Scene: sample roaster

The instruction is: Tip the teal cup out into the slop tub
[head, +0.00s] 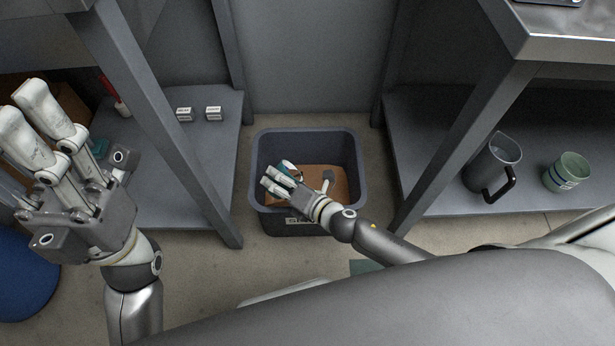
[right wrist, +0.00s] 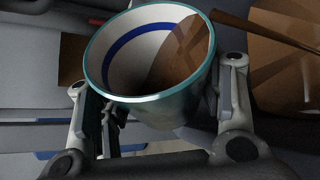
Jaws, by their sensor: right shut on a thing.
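The slop tub (head: 352,160), dark grey with a label on its front, stands on the floor between two grey tables, with brown liquid inside. My right gripper (head: 290,181) is over the tub, shut on the teal cup (head: 280,170). In the right wrist view the cup (right wrist: 150,100) sits between the fingers, teal outside, white inside with a blue band. It is tilted and holds brown liquid, and a brown stream (right wrist: 265,30) runs from its rim. My left gripper (head: 75,125) is at the far left, fingers apart and empty.
On the right lower shelf stand a grey pitcher (head: 492,165) with a black handle and a pale green cup (head: 567,172). Two small white boxes (head: 199,114) sit on the left lower shelf (head: 195,150). Table legs flank the tub. A blue bin (head: 25,275) is at far left.

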